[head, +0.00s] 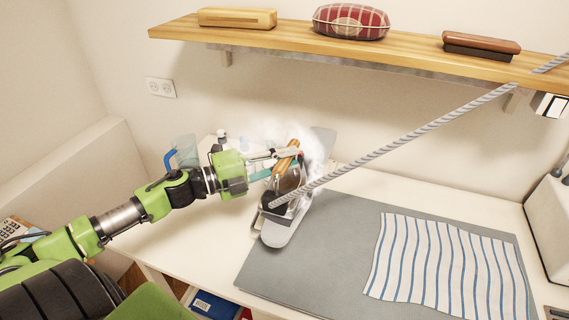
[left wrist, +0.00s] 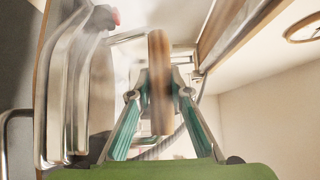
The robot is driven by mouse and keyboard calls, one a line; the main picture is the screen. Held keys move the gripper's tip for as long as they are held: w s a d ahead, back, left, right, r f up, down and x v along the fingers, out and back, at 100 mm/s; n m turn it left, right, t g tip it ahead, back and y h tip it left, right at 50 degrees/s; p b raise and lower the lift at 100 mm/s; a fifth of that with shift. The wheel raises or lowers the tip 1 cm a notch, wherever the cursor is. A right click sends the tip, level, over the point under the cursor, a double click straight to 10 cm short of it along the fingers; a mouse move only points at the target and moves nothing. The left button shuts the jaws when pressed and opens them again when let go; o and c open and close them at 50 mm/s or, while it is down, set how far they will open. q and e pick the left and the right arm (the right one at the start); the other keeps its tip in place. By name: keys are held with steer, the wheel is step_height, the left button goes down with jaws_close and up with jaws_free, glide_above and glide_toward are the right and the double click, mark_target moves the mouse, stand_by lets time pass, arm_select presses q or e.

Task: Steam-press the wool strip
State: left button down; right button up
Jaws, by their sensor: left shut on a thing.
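My left gripper (head: 278,163) is shut on the wooden handle (head: 287,157) of a silver steam iron (head: 290,180). The left wrist view shows the handle (left wrist: 160,85) between both teal fingers. The iron is over a narrow grey pressing board (head: 276,238), with white steam (head: 285,135) around it. A dark block-like part (head: 273,204) shows at the iron's near end. I cannot tell whether the iron touches the board. I cannot make out the wool strip; the iron may hide it. My right gripper is not in view.
A thick grey hose (head: 400,137) runs from the iron to the upper right. A grey mat (head: 340,230) carries a striped cloth (head: 445,265). A clear container (head: 184,152) stands behind my left arm. A wooden shelf (head: 290,38) holds a red plaid cushion (head: 350,21) and brushes.

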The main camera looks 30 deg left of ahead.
mark_target(295, 139)
arm_select(q)
steer(key=shift+w+a+r+b, duration=0.15)
steer(key=shift+w+b, duration=0.15)
steer(key=shift+w, duration=0.2)
steer(key=shift+w+a+r+b, duration=0.1)
steer(key=shift+w+b, duration=0.15)
steer(key=shift+w, duration=0.2)
steer(key=shift+w+a+b, duration=0.2)
steer(key=shift+w+b, duration=0.3)
steer(key=shift+w, duration=0.3)
steer(key=shift+w, duration=0.15)
steer(key=shift+w+a+b, duration=0.2)
steer(key=shift+w+b, duration=0.3)
steer(key=shift+w, duration=0.15)
steer(key=shift+w+a+b, duration=0.2)
steer(key=shift+w+b, duration=0.3)
steer(key=shift+w, duration=0.15)
steer(key=shift+w+a+b, duration=0.15)
steer(key=shift+w+b, duration=0.05)
steer(key=shift+w, duration=0.55)
steer(key=shift+w+a+b, duration=0.15)
steer(key=shift+w, duration=0.55)
steer(key=shift+d+r, duration=0.1)
steer(key=shift+w+d+p, duration=0.15)
steer(key=shift+d+p, duration=0.4)
steer(key=shift+d, duration=0.05)
steer(key=shift+w+d+p, duration=0.2)
steer(key=shift+d+p, duration=0.3)
steer(key=shift+d, duration=0.35)
